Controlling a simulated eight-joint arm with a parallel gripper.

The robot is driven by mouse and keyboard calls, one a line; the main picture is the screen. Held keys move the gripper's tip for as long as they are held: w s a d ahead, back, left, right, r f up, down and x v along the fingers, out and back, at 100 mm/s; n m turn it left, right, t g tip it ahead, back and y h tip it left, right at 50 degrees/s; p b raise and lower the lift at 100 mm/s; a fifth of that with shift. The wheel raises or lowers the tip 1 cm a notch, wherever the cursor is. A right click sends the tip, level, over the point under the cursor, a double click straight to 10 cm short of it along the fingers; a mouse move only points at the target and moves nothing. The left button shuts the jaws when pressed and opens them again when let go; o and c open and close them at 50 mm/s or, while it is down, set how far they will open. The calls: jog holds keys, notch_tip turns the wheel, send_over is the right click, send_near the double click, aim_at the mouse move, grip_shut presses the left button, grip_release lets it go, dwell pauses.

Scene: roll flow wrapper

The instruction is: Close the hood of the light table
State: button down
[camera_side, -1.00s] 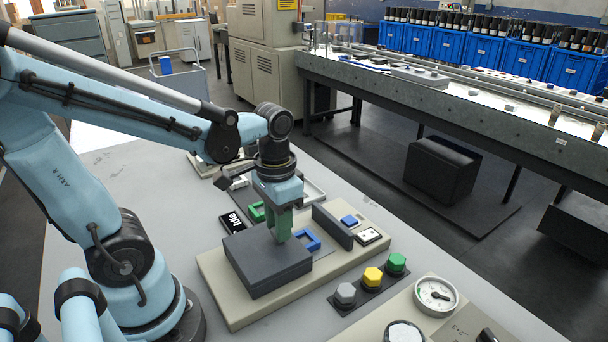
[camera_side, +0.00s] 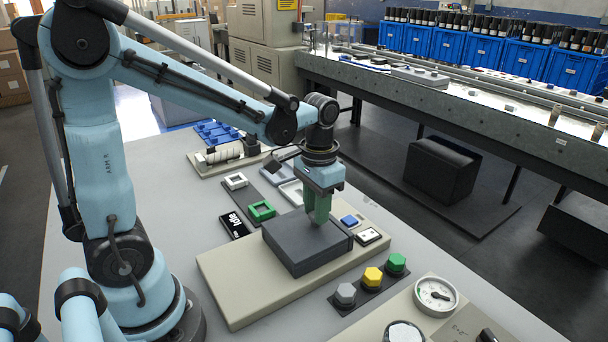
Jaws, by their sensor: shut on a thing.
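The light table (camera_side: 230,282) is a beige slab on the grey bench. Its hood (camera_side: 298,240), a dark grey box, sits over the right part of the slab, leaving the left part bare. The hood's right side is at the place of the dark upright plate, which I cannot make out separately now. No blue frame shows; the hood covers its place. My gripper (camera_side: 318,218) points down with green fingers shut at the top of the hood, toward its back. The part it grips is hidden by the fingers.
A blue button (camera_side: 349,221) and a white switch (camera_side: 368,236) sit just right of the hood. Grey, yellow and green knobs (camera_side: 372,276) stand in front. A green frame (camera_side: 261,211), a white frame (camera_side: 236,181) and a black "Idle" display (camera_side: 233,226) lie behind left.

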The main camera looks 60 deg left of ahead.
jog(key=c, duration=0.9)
grip_release()
jog(key=shift+w, duration=0.2)
notch_tip(320, 180, up, 12)
jog(key=shift+r, duration=0.1)
jog(key=t, duration=0.7)
send_over(303, 241)
jog(key=shift+f, duration=3.65)
